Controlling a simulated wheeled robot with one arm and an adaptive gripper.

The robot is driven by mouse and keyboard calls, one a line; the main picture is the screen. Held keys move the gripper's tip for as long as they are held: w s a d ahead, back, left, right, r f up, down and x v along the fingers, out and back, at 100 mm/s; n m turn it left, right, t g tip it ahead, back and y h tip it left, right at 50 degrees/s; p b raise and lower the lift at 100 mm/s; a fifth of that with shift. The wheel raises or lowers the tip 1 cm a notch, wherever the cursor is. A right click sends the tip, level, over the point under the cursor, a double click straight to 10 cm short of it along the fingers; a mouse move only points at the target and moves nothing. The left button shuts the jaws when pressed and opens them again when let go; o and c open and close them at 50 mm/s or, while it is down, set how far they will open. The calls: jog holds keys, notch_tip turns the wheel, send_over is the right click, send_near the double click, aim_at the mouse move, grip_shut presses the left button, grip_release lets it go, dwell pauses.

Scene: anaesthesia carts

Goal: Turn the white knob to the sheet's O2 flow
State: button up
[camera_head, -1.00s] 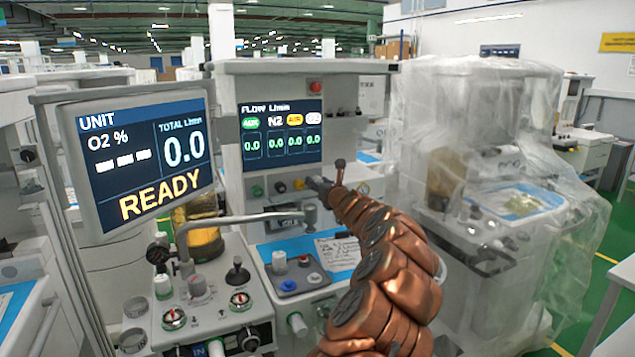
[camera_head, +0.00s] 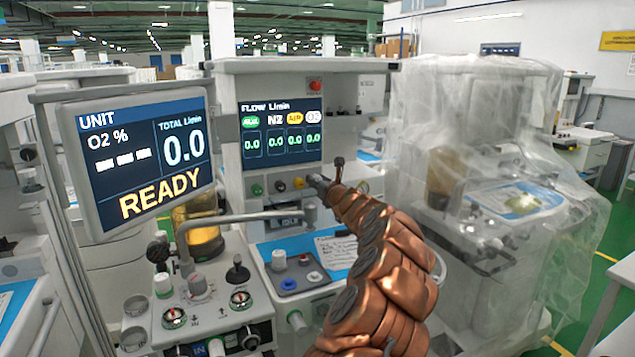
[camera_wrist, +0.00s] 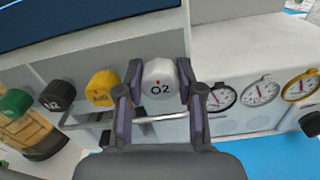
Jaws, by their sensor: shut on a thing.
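The white knob (camera_wrist: 159,80), marked O2 with a small red dot at its upper part, is between my gripper's two fingers in the wrist view. My gripper (camera_wrist: 160,98) is shut on it, one finger at each side. In the head view my gripper (camera_head: 318,183) reaches the knob row below the flow screen and hides the white knob. The flow screen (camera_head: 281,132) reads 0.0 in all its columns, O2 at the right end. A written sheet (camera_head: 337,252) lies on the blue worktop; its writing is too small to read.
Yellow AIR (camera_wrist: 103,88), black N2 (camera_wrist: 57,96) and green (camera_wrist: 15,103) knobs sit left of the white one. Round gauges (camera_wrist: 261,91) are to its right. A metal bar (camera_wrist: 150,118) runs below the knobs. A monitor (camera_head: 140,160) reads READY, total 0.0.

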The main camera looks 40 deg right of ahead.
jog(key=shift+n+b, duration=0.3)
jog(key=n+b, duration=0.2)
jog(key=n, duration=0.1)
jog(key=shift+f+n, duration=0.15)
jog(key=shift+n, duration=0.15)
jog(key=shift+a+n+b, duration=0.1)
jog(key=shift+n+b, duration=1.55)
jog(key=shift+n, duration=0.55)
jog(key=o, duration=0.9)
jog(key=shift+s, duration=0.1)
